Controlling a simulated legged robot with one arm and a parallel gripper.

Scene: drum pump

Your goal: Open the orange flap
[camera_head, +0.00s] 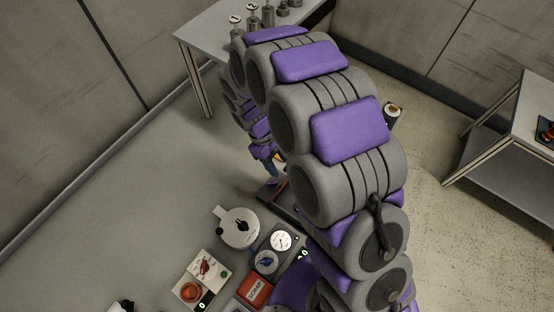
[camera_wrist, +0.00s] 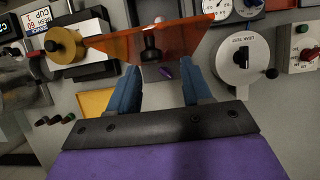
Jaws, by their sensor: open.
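The orange flap (camera_wrist: 118,46) shows at the top of the wrist view as a tilted, see-through orange plate. A brass-coloured cylinder (camera_wrist: 66,46) is at its left end. A dark knob or lever (camera_wrist: 151,52) shows at the flap's middle, partly below its lower edge. My gripper (camera_wrist: 160,72) is open, with its two blue fingers spread just below the flap and nothing between them. I cannot tell whether a finger touches the flap. In the head view my arm hides most of the gripper and the flap.
A white round test dial (camera_wrist: 241,62) with a black knob is to the right of the fingers. A red knob (camera_wrist: 308,54) is farther right. A yellow square (camera_wrist: 95,102) lies left of the fingers. In the head view, a table (camera_head: 215,30) stands behind and another (camera_head: 510,150) at right.

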